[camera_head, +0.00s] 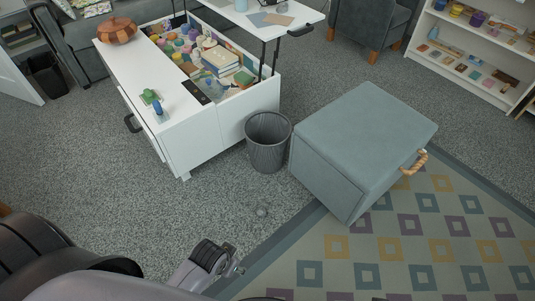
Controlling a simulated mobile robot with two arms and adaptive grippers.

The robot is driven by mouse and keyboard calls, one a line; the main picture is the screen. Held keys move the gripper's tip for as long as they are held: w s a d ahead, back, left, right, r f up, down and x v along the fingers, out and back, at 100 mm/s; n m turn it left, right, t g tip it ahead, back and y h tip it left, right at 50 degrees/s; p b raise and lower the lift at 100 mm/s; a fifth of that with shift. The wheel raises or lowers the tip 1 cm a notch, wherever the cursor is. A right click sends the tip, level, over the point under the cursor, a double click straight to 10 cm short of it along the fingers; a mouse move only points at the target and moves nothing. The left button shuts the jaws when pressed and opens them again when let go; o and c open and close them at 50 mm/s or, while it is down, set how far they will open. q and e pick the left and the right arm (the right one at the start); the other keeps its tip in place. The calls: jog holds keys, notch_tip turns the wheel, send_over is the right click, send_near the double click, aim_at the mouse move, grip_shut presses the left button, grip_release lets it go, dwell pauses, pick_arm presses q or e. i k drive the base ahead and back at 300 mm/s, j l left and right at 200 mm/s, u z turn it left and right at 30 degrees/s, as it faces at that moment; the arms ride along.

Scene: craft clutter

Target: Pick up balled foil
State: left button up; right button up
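A small grey ball, which looks like the balled foil (261,211), lies on the grey carpet in front of the waste bin. My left arm comes in from the lower left. Its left gripper (238,263) shows only in part, below and slightly left of the ball and apart from it. Its fingers are too hidden to tell whether they are open or shut. My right gripper is not in view.
A grey mesh waste bin (267,142) stands just behind the ball. A grey-blue storage ottoman (365,135) is to its right, by a patterned rug (440,245). A white lift-top table (140,65) with craft clutter stands behind left. Carpet around the ball is clear.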

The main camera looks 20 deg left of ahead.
aim_at(261, 212)
jog(key=u, duration=0.7)
